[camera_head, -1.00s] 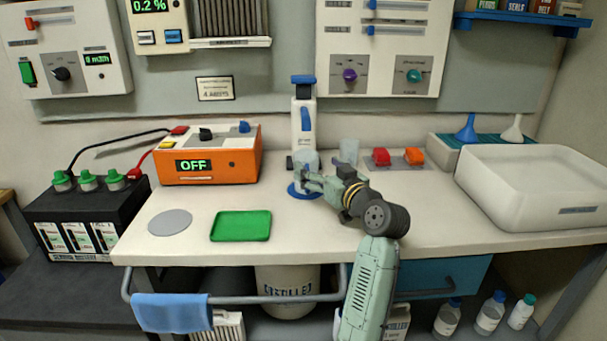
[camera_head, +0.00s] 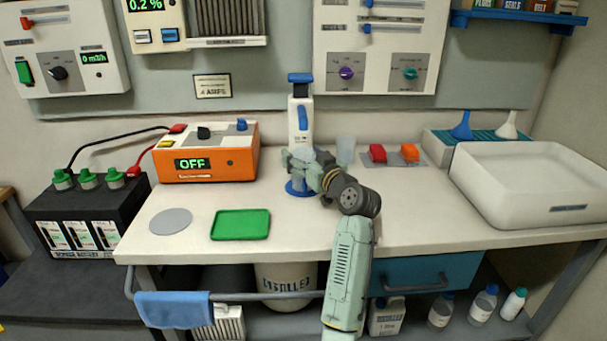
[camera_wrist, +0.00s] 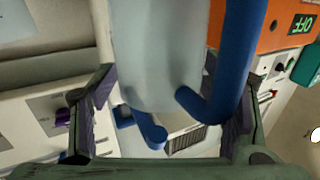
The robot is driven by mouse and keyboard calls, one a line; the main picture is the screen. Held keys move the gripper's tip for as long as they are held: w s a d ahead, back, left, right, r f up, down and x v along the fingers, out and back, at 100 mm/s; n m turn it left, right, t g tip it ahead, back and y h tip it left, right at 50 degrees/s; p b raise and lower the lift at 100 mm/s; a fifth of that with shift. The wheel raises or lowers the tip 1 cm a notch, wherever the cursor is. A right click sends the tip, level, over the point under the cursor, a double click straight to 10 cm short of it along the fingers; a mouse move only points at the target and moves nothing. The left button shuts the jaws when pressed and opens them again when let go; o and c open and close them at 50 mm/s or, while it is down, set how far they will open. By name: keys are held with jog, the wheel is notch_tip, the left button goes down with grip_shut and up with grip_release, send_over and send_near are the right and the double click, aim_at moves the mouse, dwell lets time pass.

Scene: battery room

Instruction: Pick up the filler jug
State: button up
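The filler jug, a pale translucent vessel with a blue handle, fills the upper middle of the wrist view (camera_wrist: 155,55). Its upper part also shows in the head view (camera_head: 303,155), above a round blue base (camera_head: 298,190) on the bench. My gripper (camera_head: 312,172) is at the jug, covering much of its body in the head view. In the wrist view my gripper (camera_wrist: 162,85) is open, with one finger on each side of the jug. The blue handle lies on the right finger's side. Firm contact cannot be made out.
A white column with a blue top (camera_head: 300,115) stands behind the jug. A clear cup (camera_head: 346,150) and red and orange blocks (camera_head: 395,153) are to its right. The orange unit (camera_head: 208,158) and green tray (camera_head: 240,224) are left. A white basin (camera_head: 530,185) stands far right.

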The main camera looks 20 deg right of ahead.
jog(key=c, duration=1.5)
jog(key=shift+r, duration=0.2)
jog(key=shift+s+a+r+b, duration=0.75)
jog(key=shift+s+b, duration=0.2)
jog(key=shift+s, duration=1.6)
jog(key=shift+s+a+r+b, duration=0.75)
jog(key=shift+s+b, duration=0.2)
jog(key=shift+s, duration=1.65)
jog(key=shift+s+a+r+b, duration=0.75)
jog(key=shift+s+b, duration=0.2)
jog(key=shift+s, duration=1.6)
